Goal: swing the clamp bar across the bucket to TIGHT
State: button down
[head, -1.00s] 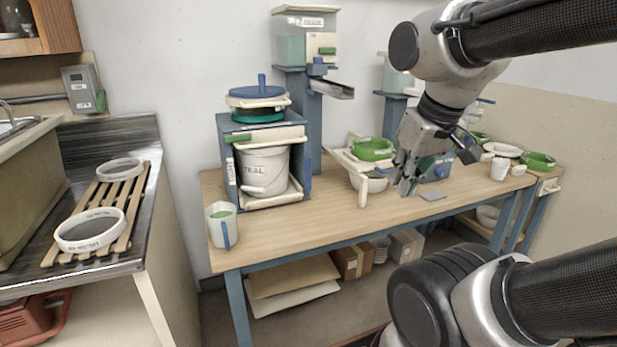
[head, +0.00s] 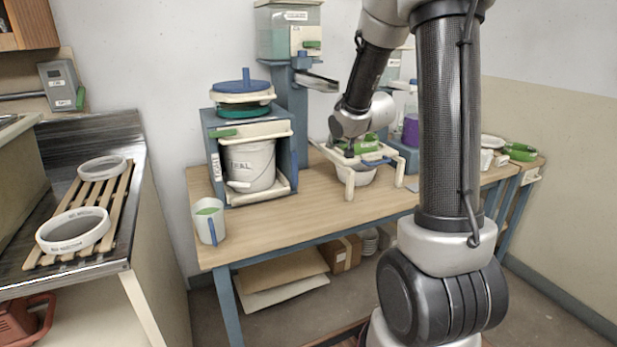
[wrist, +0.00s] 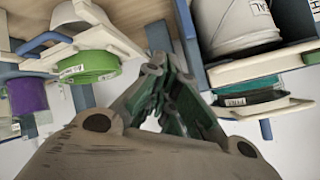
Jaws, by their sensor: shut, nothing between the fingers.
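A white bucket (head: 249,165) marked TEAL stands inside a blue frame (head: 212,150) at the left end of the table. A cream bar (head: 262,130) with a green grip (head: 222,133) crosses the frame's front above the bucket. I take it as the clamp bar, but cannot be sure. A TIGHT label (head: 216,167) seems to be on the frame's left side. In the wrist view the bucket (wrist: 232,22) is upside down at upper right. My gripper (wrist: 168,75) is shut and empty, apart from the bucket; in the head view it is by the bowl stand, mostly hidden.
A cream stand (head: 350,185) holds a green ring (head: 357,147) over a bowl, right of the frame. A jug (head: 207,222) stands at the table's front left corner. Bare wood lies before the frame.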

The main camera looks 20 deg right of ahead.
jog(key=w+d+f+m+t+y, duration=0.1)
jog(key=w+f+m+t+y, duration=0.2)
jog(key=w+f, duration=0.55)
jog(key=m+t+y, duration=0.2)
jog(key=m+t, duration=0.1)
jog(key=m, duration=0.1)
send_near(295, 169)
jog(key=d+f, duration=0.1)
jog(key=d, duration=0.2)
jog(key=s+d+f, duration=0.1)
jog(key=shift+d+f, duration=0.35)
jog(key=shift+s+f+m, duration=0.2)
jog(key=shift+f+m, duration=0.05)
jog(key=shift+m, duration=0.15)
jog(key=shift+w, duration=0.1)
jog(key=x, duration=1)
jog(key=shift+d, duration=0.1)
